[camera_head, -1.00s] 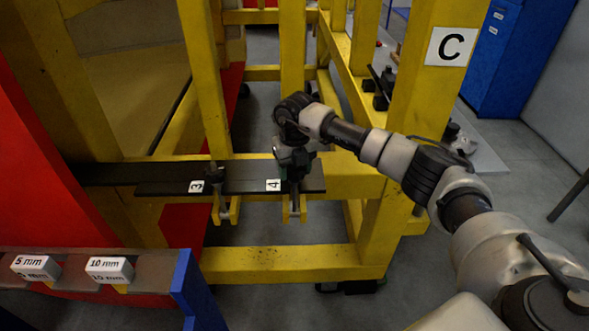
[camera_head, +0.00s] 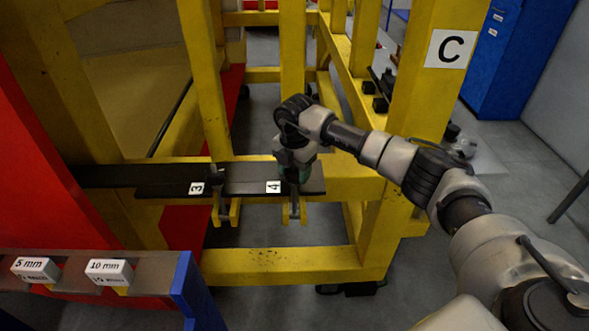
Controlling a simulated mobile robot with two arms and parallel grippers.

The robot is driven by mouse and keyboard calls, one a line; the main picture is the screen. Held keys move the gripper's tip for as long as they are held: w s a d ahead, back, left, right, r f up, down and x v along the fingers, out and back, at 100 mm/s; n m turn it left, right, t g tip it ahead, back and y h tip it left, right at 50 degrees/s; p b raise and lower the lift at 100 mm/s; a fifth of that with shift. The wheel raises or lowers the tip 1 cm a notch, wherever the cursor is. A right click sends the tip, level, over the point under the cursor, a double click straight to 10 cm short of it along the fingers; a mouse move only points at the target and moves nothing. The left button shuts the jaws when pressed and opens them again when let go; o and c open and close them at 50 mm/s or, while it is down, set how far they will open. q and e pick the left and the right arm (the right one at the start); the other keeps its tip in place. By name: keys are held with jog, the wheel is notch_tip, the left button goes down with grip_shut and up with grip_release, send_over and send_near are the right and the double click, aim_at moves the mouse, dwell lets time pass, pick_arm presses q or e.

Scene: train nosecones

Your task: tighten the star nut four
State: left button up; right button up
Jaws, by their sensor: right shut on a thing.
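The label 4 (camera_head: 273,187) marks a spot on the black plate (camera_head: 247,177) that lies along the yellow frame. My right gripper (camera_head: 297,176) is just right of this label, pointing down at the plate. It is shut on the star nut four, which my gripper and wrist hide. A bolt or clamp stem shows below it in a yellow fork bracket. To the left, star nut three (camera_head: 214,171) stands upright beside the label 3 (camera_head: 196,188). My left gripper is not in view.
The yellow frame (camera_head: 270,262) has posts close around my right arm, including the thick post with sign C (camera_head: 451,47). A shelf with 5 mm (camera_head: 36,270) and 10 mm (camera_head: 109,272) blocks is at lower left. A red panel (camera_head: 40,180) stands at left.

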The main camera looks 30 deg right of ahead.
jog(key=m, duration=0.4)
jog(key=shift+r+m+p, duration=0.15)
jog(key=shift+m+p, duration=0.15)
jog(key=shift+p, duration=0.05)
jog(key=shift+m+p, duration=0.4)
jog(key=shift+m, duration=1.5)
jog(key=o, duration=0.9)
jog(key=shift+o, duration=0.2)
notch_tip(320, 180, up, 10)
jog(key=b, duration=0.2)
jog(key=shift+f+b, duration=0.25)
jog(key=shift+b, duration=0.1)
jog(key=shift+r, duration=0.55)
